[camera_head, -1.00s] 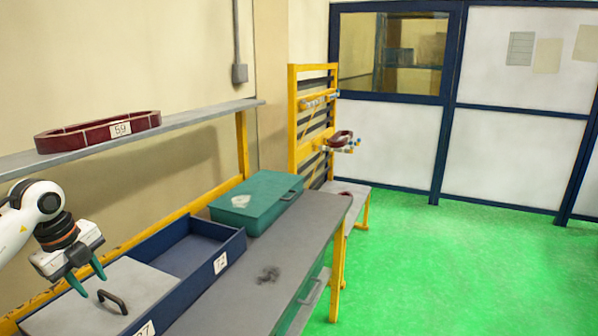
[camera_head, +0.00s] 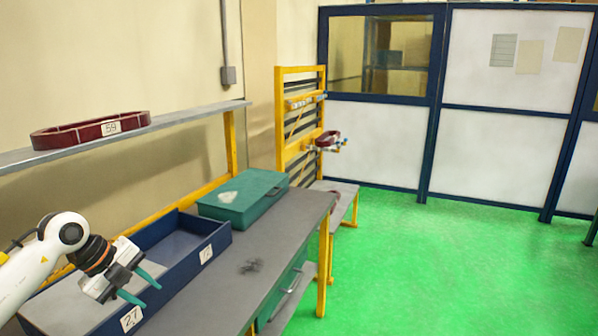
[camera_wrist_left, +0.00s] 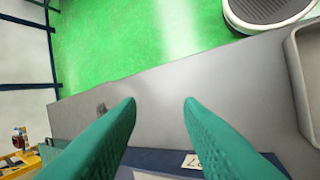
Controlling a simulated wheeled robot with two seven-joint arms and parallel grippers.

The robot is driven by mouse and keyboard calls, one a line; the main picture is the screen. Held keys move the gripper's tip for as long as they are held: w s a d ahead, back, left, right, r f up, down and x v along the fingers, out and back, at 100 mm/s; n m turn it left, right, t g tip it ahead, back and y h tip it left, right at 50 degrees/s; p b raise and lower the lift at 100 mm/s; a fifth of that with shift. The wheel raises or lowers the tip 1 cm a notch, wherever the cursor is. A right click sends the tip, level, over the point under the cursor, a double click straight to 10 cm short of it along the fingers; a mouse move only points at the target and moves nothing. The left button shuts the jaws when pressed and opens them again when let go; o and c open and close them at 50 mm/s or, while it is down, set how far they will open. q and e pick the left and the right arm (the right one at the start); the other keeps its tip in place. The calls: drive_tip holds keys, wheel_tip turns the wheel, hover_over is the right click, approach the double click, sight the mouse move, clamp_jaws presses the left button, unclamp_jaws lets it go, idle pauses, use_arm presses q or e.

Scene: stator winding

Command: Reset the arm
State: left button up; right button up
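My left gripper (camera_head: 146,288) is in the lower left of the head view, above the near end of the blue tray (camera_head: 221,237). Its two green fingers are apart with nothing between them. In the left wrist view the open fingers (camera_wrist_left: 160,105) show large, with the grey bench top (camera_wrist_left: 160,85) beyond them. My right gripper is not in view.
A dark red coil ring (camera_head: 70,138) lies on the wall shelf (camera_head: 190,123). A green case (camera_head: 240,200) sits behind the tray on the bench (camera_head: 255,238). A yellow rack (camera_head: 281,120) with another ring (camera_head: 328,138) stands beyond. Green floor (camera_head: 450,270) at right is clear.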

use_arm(q)
drive_tip(key=s+d+r+n+t+h, duration=0.15)
drive_tip(key=d+t+h, duration=0.35)
drive_tip(key=d, duration=0.6)
drive_tip(key=s+d+r+t+h, duration=0.2)
drive_tip(key=d+r+h, duration=0.1)
drive_tip(key=d+h, duration=0.65)
drive_tip(key=s+a+f+n+t+y, duration=0.2)
drive_tip(key=s+a+f+n+y, duration=0.35)
drive_tip(key=f+n+y, duration=0.4)
drive_tip(key=s+a+f+n+t+y, duration=0.1)
drive_tip(key=s+a+f+n+y, duration=0.45)
drive_tip(key=n+y, duration=0.6)
drive_tip(key=s+d+f+n+g+h, duration=0.1)
drive_tip(key=s+f+g, duration=0.45)
drive_tip(key=s, duration=0.35)
drive_tip(key=s+f+g+h, duration=0.1)
drive_tip(key=s+f+g, duration=0.4)
drive_tip(key=s, duration=0.4)
wheel_tip(320, 180, down, 29)
drive_tip(key=s, duration=0.2)
drive_tip(key=s+a+f+g, duration=0.2)
drive_tip(key=s+f, duration=1.2)
drive_tip(key=s, duration=0.1)
drive_tip(key=shift+a+f, duration=0.25)
drive_tip(key=shift+f, duration=0.05)
